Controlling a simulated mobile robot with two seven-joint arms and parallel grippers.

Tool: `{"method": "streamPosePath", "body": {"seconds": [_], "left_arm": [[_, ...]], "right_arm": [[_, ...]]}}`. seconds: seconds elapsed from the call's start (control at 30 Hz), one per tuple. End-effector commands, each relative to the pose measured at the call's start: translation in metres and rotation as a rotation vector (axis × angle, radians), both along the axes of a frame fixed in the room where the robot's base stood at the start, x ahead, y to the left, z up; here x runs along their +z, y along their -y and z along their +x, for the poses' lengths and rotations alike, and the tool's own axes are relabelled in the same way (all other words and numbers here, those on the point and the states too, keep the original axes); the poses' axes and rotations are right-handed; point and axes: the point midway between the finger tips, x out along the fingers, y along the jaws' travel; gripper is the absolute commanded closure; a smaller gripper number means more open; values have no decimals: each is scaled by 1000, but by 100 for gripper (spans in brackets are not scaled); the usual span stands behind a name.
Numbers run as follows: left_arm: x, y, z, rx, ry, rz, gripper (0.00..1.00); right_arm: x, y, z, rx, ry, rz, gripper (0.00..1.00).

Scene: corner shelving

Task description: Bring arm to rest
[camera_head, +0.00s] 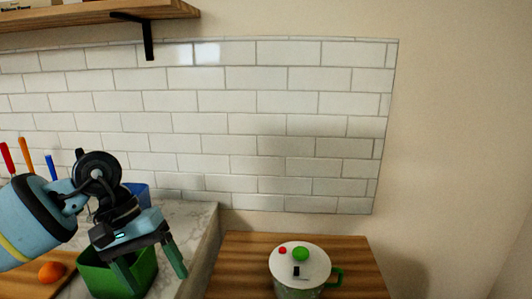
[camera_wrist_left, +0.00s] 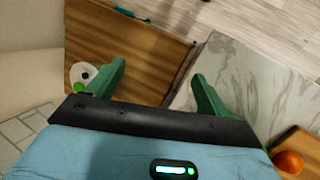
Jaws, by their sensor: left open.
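My left arm comes in from the left in the head view. Its gripper (camera_head: 148,272) is open, with two green fingers apart and nothing seen between them. It hangs in front of and over a green bin (camera_head: 142,278) on the marble counter. In the left wrist view the open fingers (camera_wrist_left: 158,85) point toward the gap between a wooden surface and the marble counter. My right gripper is in neither view.
A wooden cabinet top (camera_head: 245,253) holds a white-lidded pot (camera_head: 315,262) with a green handle. An orange (camera_head: 52,271) lies on a board at left. Several coloured handles and a blue container (camera_head: 141,192) stand behind. A shelf (camera_head: 90,14) hangs above the tiled wall.

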Motion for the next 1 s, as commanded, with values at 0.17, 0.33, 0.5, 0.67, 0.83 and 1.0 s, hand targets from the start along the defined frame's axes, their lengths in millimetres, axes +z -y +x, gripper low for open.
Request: {"method": "streamPosePath", "body": {"seconds": [0.17, 0.33, 0.5, 0.67, 0.83, 1.0], "left_arm": [[-38, 68, -29, 145, -243, -255, 21], [-52, 124, -56, 341, -564, -493, 21], [-54, 160, -72, 562, -950, -686, 21], [-57, 175, -75, 781, -1362, -825, 21], [-69, 172, -67, 998, -1810, -925, 21], [-98, 156, -58, 1191, -2258, -982, 21]], "right_arm": [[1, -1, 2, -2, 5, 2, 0], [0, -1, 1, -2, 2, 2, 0], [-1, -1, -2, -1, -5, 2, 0], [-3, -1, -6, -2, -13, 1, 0], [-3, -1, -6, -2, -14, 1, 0], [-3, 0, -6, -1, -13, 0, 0]]}}
